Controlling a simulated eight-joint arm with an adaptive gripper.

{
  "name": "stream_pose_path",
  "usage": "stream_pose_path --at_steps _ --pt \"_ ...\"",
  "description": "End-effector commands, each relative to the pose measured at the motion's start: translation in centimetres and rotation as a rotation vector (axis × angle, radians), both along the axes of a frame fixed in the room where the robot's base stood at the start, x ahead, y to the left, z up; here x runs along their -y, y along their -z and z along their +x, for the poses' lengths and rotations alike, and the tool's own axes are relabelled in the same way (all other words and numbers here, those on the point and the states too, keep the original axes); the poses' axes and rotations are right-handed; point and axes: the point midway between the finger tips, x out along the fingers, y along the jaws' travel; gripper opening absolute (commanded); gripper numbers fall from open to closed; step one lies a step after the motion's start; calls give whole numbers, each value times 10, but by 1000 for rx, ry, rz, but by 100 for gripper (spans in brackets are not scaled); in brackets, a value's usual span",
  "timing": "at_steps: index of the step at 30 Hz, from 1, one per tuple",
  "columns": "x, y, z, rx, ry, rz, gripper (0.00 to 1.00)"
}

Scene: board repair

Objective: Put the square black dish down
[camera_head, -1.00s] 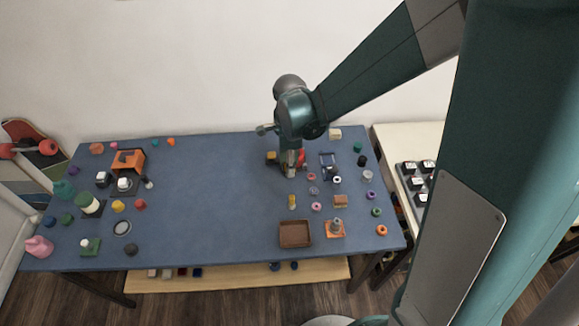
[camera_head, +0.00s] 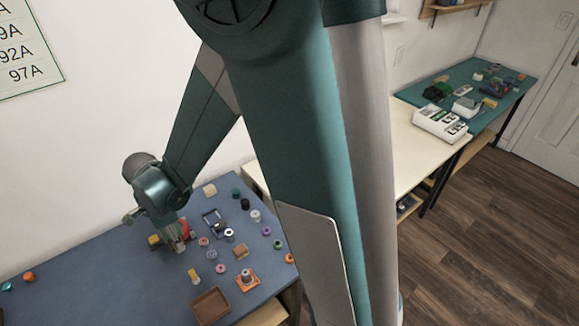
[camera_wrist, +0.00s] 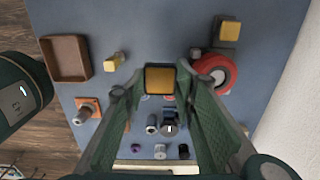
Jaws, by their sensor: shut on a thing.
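My gripper (camera_wrist: 160,88) points down over the blue table (camera_head: 90,240) in the wrist view, its two green-sided fingers closing on a small square dish (camera_wrist: 160,66). The dish has a dark rim and a yellow-brown inside. In the head view my gripper (camera_head: 178,246) is low over the table's back part, beside a red round thing (camera_head: 185,228); the dish cannot be made out there. I cannot tell whether the dish touches the table.
Close by in the wrist view are a red wheel-like thing (camera_wrist: 218,72), a yellow-topped dark block (camera_wrist: 229,31) and a small yellow piece (camera_wrist: 114,62). A brown tray (camera_head: 211,306) stands near the front edge. Several small spools lie right of my gripper. A cream table (camera_head: 415,160) stands further right.

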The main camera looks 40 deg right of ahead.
Motion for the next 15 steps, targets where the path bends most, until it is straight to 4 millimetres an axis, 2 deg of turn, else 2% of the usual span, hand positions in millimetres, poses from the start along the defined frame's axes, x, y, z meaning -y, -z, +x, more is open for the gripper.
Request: stream_pose_path --at_steps 8,15 --pt "29 -2 28 0 52 0 12" --pt "75 -4 64 0 124 0 12"
